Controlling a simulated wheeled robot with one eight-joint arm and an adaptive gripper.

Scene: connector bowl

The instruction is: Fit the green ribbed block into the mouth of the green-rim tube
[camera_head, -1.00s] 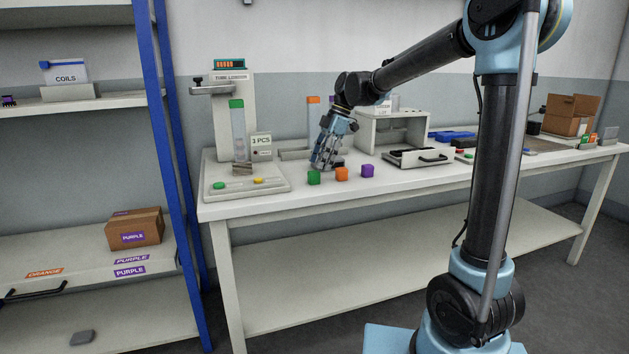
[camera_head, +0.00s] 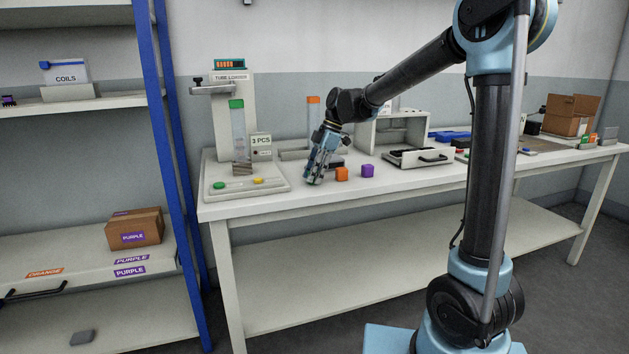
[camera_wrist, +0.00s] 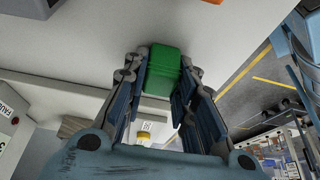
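The green ribbed block (camera_wrist: 164,72) lies between the fingertips of my gripper (camera_wrist: 165,80) in the wrist view. The fingers flank it closely on both sides; whether they press on it I cannot tell. In the head view my gripper (camera_head: 315,178) points down at the front of the bench top and hides the block. The green-rim tube (camera_head: 239,125) is clear and stands upright at the tube loader (camera_head: 220,130), left of my gripper. Its green rim (camera_head: 236,104) is at the top.
An orange block (camera_head: 341,174) and a purple block (camera_head: 367,171) stand just right of my gripper. An orange-rim tube (camera_head: 313,115) stands behind it. A panel with green and yellow buttons (camera_head: 245,190) lies in front of the loader. A "3 PCS" sign (camera_head: 261,141) stands beside the tube.

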